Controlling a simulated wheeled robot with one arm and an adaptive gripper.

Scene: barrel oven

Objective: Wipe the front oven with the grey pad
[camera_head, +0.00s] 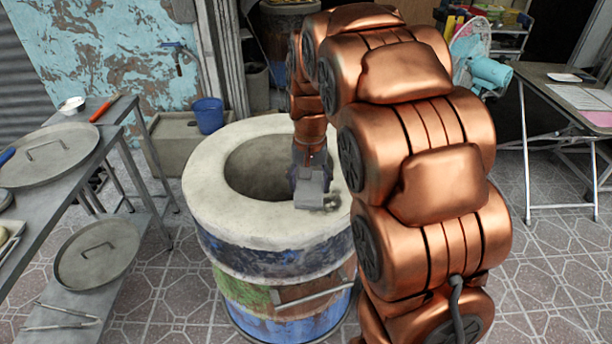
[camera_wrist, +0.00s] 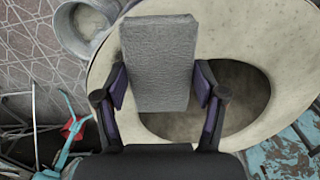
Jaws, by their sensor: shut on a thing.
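The front oven (camera_head: 217,181) is a round barrel with a pale, thick rim and a dark round opening, standing in front of me in the head view. Its rim also shows in the wrist view (camera_wrist: 272,32). My gripper (camera_wrist: 160,92) is shut on the grey pad (camera_wrist: 160,50), with one finger on each side of it. In the head view the grey pad (camera_head: 311,190) is over the right part of the rim beside the opening. I cannot tell whether it touches the rim. My arm hides the oven's right side.
A metal table (camera_head: 70,185) with round lids stands at the left. A blue bucket (camera_head: 208,115) sits on a grey block behind the oven. A folding table (camera_head: 565,88) and a turquoise fan (camera_head: 486,70) are at the right.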

